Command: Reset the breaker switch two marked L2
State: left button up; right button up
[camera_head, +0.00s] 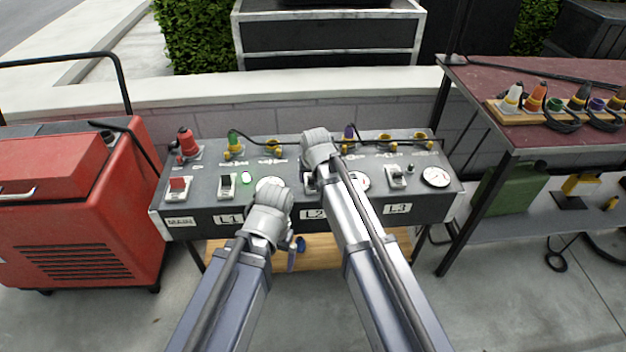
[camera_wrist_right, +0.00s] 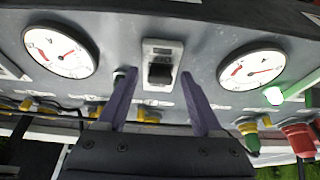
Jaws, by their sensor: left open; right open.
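The control box (camera_head: 180,240) carries the plates L1 (camera_head: 228,218), L2 (camera_head: 313,214) and L3 (camera_head: 397,208). The L2 switch is mostly hidden behind my right arm in the head view. In the right wrist view it is a pale plate with a dark lever (camera_wrist_right: 160,73), between two round gauges; its setting is unclear. My right gripper (camera_wrist_right: 158,88) is open, its two fingers apart on either side of the lever, apparently empty. My left gripper (camera_head: 295,250) is open in front of the box, lower than its front edge; its fingers show only partly.
The L1 switch (camera_head: 227,185) has a lit green lamp (camera_head: 246,178) beside it. The L3 switch (camera_head: 397,176) is to the right, and a red switch (camera_head: 178,187) at far left. Coloured plugs line the back. A red machine (camera_head: 75,210) and a dark red table (camera_head: 490,85) flank the box.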

jog(key=shift+c, duration=0.2)
grip_shut()
jog(key=shift+w+r, duration=0.1)
jog(key=shift+w+r+g+p, duration=0.15)
jog(key=shift+w+g+p, duration=0.3)
jog(key=shift+g+p, duration=0.25)
jog(key=shift+w+g, duration=0.35)
jog(key=shift+g, duration=0.35)
jog(key=shift+w+g+p, duration=0.3)
jog(key=shift+w+g, duration=0.05)
jog(key=shift+g, duration=0.65)
jog(key=shift+w+g, duration=0.2)
jog(key=shift+g, duration=0.7)
